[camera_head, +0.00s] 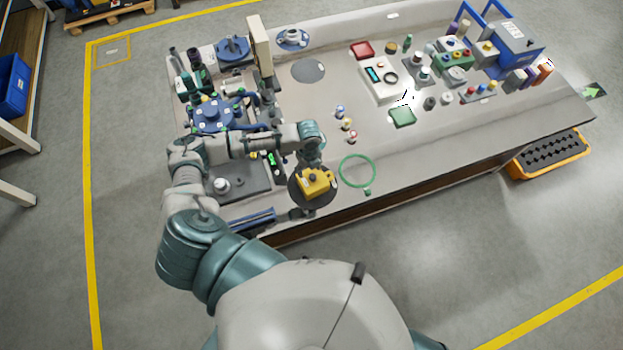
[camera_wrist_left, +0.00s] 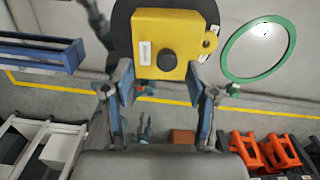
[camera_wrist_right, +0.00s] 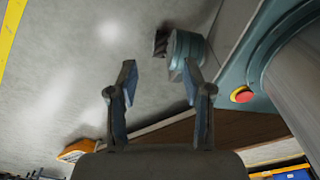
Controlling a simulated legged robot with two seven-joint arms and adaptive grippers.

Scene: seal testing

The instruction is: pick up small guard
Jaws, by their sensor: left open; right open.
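A yellow boxy part with a black round knob and a side lug, which looks like the small guard (camera_head: 314,185), sits on a dark round disc (camera_head: 297,196) near the bench's front edge. In the left wrist view the yellow part (camera_wrist_left: 150,26) is just beyond the fingertips, with its lower edge close to them. My left gripper (camera_wrist_left: 158,80) is open with nothing between its fingers. Whether a fingertip touches the part is unclear. My right gripper (camera_wrist_right: 160,80) is open and empty in the right wrist view, away from the bench top; the head view does not show it.
A green ring (camera_head: 342,165) lies right of the disc. A grey tray (camera_head: 245,178) and a blue rail (camera_head: 252,220) are to the left. Blue fixtures (camera_head: 213,115) stand behind my left arm. The bench's front right strip is mostly clear.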

